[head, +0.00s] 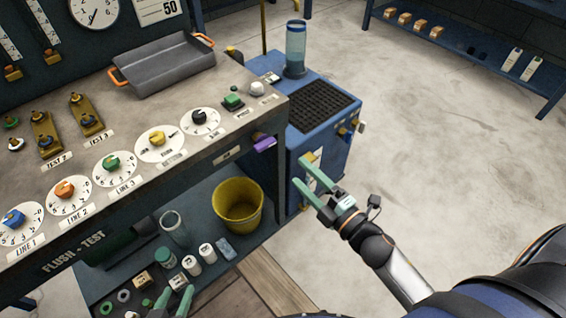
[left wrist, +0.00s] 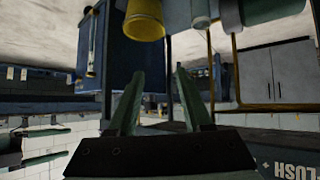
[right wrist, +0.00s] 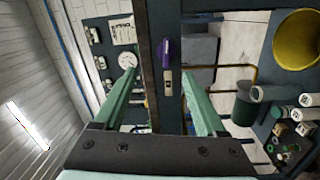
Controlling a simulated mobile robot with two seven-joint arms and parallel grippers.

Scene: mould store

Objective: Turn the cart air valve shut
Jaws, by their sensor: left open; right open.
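A blue cart (head: 335,140) with a black grid top stands at the bench's right end. Small yellow fittings (head: 342,130) show on its side; I cannot tell which is its air valve. A purple handle (head: 264,143) sticks out of the bench front beside the cart, and shows in the right wrist view (right wrist: 166,50) ahead, between the finger lines. My right gripper (head: 303,173) is open and empty, in front of the cart and apart from the handle. My left gripper (head: 175,300) is open and empty, low by the bench's lower shelf.
The bench (head: 90,215) carries several dials with coloured knobs and a grey tray (head: 165,70). On the lower shelf are a yellow bucket (head: 238,203), a glass and several small jars. A clear cylinder (head: 296,45) stands on the cart. The floor (head: 450,140) to the right is clear.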

